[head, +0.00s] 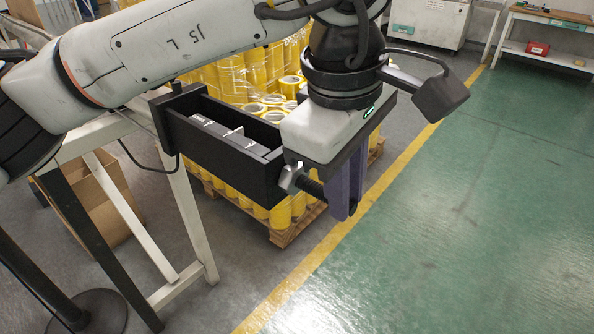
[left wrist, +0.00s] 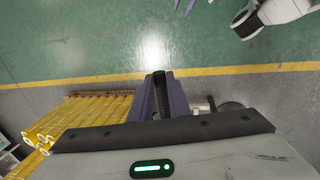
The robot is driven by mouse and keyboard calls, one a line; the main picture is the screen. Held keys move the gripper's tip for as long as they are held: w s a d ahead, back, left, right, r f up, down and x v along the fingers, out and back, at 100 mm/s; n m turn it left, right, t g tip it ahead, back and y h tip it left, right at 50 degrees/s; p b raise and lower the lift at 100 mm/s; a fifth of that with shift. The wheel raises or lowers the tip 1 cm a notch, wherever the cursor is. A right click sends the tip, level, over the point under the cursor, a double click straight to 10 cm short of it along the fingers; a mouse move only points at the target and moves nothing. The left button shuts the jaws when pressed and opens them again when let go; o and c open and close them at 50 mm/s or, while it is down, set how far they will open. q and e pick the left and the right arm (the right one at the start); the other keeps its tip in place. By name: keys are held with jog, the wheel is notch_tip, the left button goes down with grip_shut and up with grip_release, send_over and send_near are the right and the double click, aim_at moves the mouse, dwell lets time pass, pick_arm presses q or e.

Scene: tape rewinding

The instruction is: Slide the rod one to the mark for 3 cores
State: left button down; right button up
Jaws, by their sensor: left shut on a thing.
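My left gripper (head: 343,195) is at the side of a black trough (head: 222,165), with its purple fingers pointing down. The fingers are shut on rod one (head: 312,186), a dark ribbed rod with a silver fitting at the trough's near right end. In the left wrist view the fingers (left wrist: 160,95) are close together with something dark between them, and a silver part shows to their right. Grey blocks sit in a row inside the trough. I cannot make out the mark for 3 cores. Purple tips at the top edge of the left wrist view may be my right gripper (left wrist: 184,5).
A pallet (head: 290,228) of yellow tape rolls (head: 255,75) stands behind and below the trough. A white-legged frame (head: 185,215) is at left, with a cardboard box (head: 105,200) under it. The green floor (head: 470,220) at right is clear.

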pick_arm(q)
jog(key=s+d, duration=0.2)
jog(key=d, duration=0.1)
jog(key=shift+s+d, duration=0.2)
jog(key=shift+s, duration=0.2)
pick_arm(e)
jog(key=shift+f, duration=0.1)
jog(key=shift+w, duration=0.1)
pick_arm(q)
jog(key=c, duration=1.7)
grip_release()
jog(key=shift+o, duration=0.2)
pick_arm(e)
jog(key=shift+w+r, duration=0.2)
jog(key=shift+w, duration=0.05)
pick_arm(q)
notch_tip(320, 180, up, 10)
jog(key=s+a, duration=0.1)
jog(key=shift+s+a+p, duration=0.2)
jog(key=shift+s+p, duration=0.05)
jog(key=shift+p, duration=0.1)
pick_arm(e)
jog(key=shift+s+r, duration=0.1)
jog(key=shift+s, duration=0.3)
pick_arm(q)
jog(key=shift+r, duration=0.1)
